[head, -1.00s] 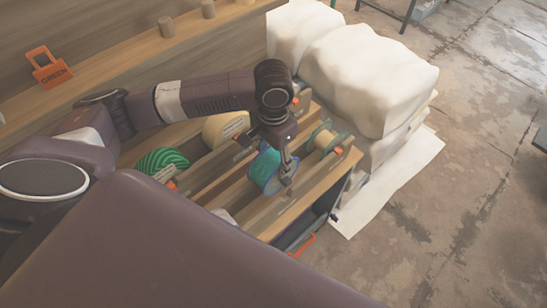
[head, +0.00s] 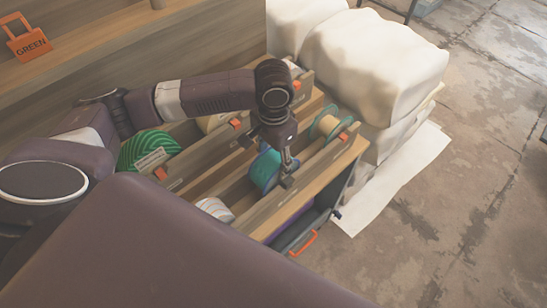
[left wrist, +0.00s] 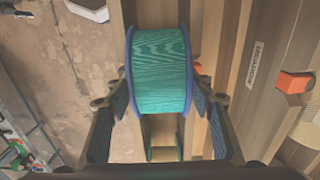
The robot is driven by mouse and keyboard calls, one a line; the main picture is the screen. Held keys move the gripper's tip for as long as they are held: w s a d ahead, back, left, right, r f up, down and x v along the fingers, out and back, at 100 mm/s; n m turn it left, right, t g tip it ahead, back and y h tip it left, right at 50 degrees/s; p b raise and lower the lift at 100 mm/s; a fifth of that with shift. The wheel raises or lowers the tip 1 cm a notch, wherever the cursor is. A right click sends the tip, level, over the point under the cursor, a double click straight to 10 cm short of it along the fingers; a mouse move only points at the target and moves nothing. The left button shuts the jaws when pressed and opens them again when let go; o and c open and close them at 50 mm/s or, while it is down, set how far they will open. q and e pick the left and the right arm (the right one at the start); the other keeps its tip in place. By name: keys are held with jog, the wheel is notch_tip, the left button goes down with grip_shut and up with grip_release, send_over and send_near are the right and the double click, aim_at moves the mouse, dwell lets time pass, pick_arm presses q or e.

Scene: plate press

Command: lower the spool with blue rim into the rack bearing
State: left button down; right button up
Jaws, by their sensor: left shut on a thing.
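The spool with blue rim (head: 264,171), wound with teal thread, hangs in my left gripper (head: 285,168) over the wooden rack (head: 318,168). In the left wrist view the spool (left wrist: 160,68) lies between the two fingers of the left gripper (left wrist: 160,108), its blue rims facing them. In the head view the spool is between two rack rails, and the gripper and front rail partly hide it. I cannot tell whether its axle touches a bearing. My right gripper is not in view.
The rack also holds a green striped spool (head: 148,150), a green-rimmed pale spool (head: 326,126) and a white spool (head: 214,208). Orange tabs (head: 343,137) sit on the rails. White bales (head: 375,65) stand close beyond the rack. Open floor (head: 470,180) lies to the right.

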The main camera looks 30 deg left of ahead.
pick_arm(q)
jog(key=shift+f, duration=0.5)
jog(key=c, duration=1)
grip_release()
jog(key=shift+c, duration=0.2)
jog(key=shift+o, duration=0.9)
notch_tip(320, 180, up, 12)
jog(key=shift+d, duration=0.1)
